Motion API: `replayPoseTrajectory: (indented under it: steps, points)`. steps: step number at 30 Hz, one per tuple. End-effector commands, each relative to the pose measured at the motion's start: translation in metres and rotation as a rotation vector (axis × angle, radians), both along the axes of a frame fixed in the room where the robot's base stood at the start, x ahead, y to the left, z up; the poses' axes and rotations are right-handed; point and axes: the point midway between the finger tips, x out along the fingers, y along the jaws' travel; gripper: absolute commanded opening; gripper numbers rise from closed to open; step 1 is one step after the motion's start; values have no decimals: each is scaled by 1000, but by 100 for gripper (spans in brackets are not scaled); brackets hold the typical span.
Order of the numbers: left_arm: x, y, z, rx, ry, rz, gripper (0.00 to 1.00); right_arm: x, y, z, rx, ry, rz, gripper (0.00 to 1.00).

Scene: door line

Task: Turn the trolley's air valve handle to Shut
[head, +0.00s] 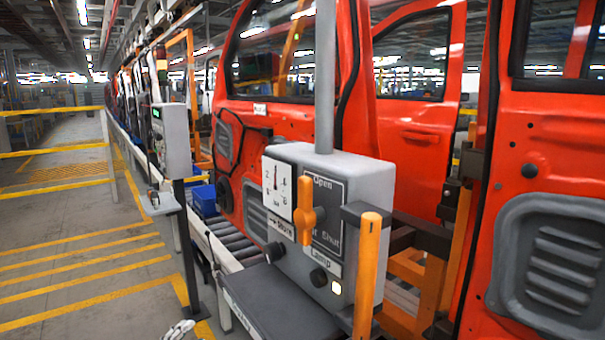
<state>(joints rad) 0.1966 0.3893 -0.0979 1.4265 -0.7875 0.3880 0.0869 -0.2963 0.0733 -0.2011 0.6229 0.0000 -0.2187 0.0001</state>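The trolley's air valve handle (305,211) is orange and stands upright on the front of a grey box (362,200). Its upper end is beside the word Open on a dark label plate (328,188); the word Shut is lower on the plate, to the right of the handle. No gripper touches the handle. A pale gripper tip, apparently my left gripper (180,331), shows at the bottom edge, low and left of the box. Most of it is cut off, so its opening cannot be told. My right gripper is not in view.
A dial gauge (277,187), black knobs and a lit lamp (337,287) share the box front. An orange upright bar (367,275) stands close at its right. A dark shelf (275,302) lies below. Red car doors (410,130) stand behind. The left floor is clear.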

Motion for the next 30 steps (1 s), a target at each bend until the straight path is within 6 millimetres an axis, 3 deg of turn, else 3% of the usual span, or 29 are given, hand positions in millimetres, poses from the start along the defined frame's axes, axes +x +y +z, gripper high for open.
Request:
replayPoseTrajectory:
  steps: [1,2,3,5,6,9,13,18,23,30]
  points:
    - [1,-12,75,96,-152,-64,44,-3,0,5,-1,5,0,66]
    - [-3,-20,112,160,-234,-101,44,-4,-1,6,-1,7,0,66]
    - [-13,-32,161,254,-346,-148,44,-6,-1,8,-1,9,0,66]
    - [-37,-52,230,419,-517,-213,44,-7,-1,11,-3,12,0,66]
    - [-58,-66,271,544,-630,-250,44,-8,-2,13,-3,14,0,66]
    - [-120,-99,350,909,-889,-300,44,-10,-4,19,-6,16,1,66]
    - [-179,-119,392,1313,-1075,-273,44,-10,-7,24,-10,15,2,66]
    - [-210,-123,409,1592,-1153,-198,44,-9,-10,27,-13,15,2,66]
    - [-209,-131,413,1638,-1160,-181,44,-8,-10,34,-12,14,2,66]
    - [-183,-169,417,1629,-1162,-186,44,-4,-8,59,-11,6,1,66]
